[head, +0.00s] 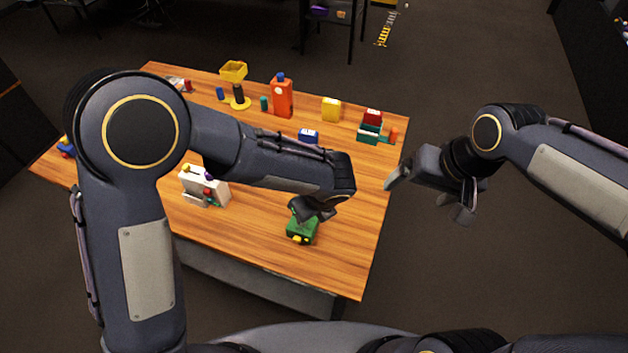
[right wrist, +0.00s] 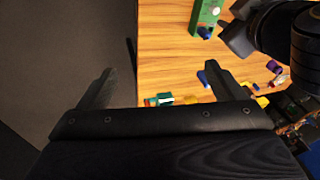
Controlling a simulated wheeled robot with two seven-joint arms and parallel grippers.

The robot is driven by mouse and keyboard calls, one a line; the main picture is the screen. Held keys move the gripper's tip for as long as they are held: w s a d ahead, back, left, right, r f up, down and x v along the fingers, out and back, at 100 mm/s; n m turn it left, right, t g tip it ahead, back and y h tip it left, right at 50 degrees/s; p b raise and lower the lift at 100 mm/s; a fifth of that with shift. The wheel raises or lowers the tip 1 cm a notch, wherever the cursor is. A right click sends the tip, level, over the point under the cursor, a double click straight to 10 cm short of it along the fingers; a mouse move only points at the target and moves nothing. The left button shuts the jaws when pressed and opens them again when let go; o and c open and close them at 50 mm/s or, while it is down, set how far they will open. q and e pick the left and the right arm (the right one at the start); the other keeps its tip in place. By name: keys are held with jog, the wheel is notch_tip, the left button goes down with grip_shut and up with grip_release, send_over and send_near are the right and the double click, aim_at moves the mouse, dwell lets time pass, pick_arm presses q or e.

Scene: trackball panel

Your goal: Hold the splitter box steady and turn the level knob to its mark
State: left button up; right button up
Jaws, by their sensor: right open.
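A small green box (head: 302,230) with a yellow part (head: 300,240) on its near side sits near the front right of the wooden table. I cannot tell whether this is the splitter box, and no level mark is readable. My left gripper (head: 316,210) is low over the far side of the green box, and its fingers hide part of it; their grip is unclear. In the right wrist view the green box (right wrist: 206,12) is at the top, with a blue part at its edge. My right gripper (head: 430,198) is open and empty, beyond the table's right edge.
A white panel piece (head: 205,186) with coloured parts stands left of the green box. A blue block (head: 308,135), a red-and-teal item (head: 370,130), a yellow block (head: 331,109) and an orange bottle-like object (head: 282,98) stand farther back. The table's right front is clear.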

jog(key=w+a+f+g+h, duration=0.1)
jog(key=w+a+f, duration=0.3)
jog(key=w, duration=0.2)
jog(key=w+a+f+g, duration=0.1)
jog(key=w+a+f, duration=0.25)
jog(key=w, duration=0.35)
jog(key=shift+m+g+h, duration=0.6)
jog(key=shift+m+h, duration=0.1)
jog(key=shift+m, duration=0.2)
jog(key=w+a+f, duration=0.1)
jog(key=a+f, duration=0.2)
jog(key=f, duration=0.1)
jog(key=w+a+f, duration=0.2)
jog(key=a+f, duration=0.2)
jog(key=w+a+f, duration=0.2)
jog(key=a+f, duration=0.1)
jog(key=f, duration=0.2)
jog(key=shift+a, duration=0.25)
jog(key=shift+f, duration=3.85)
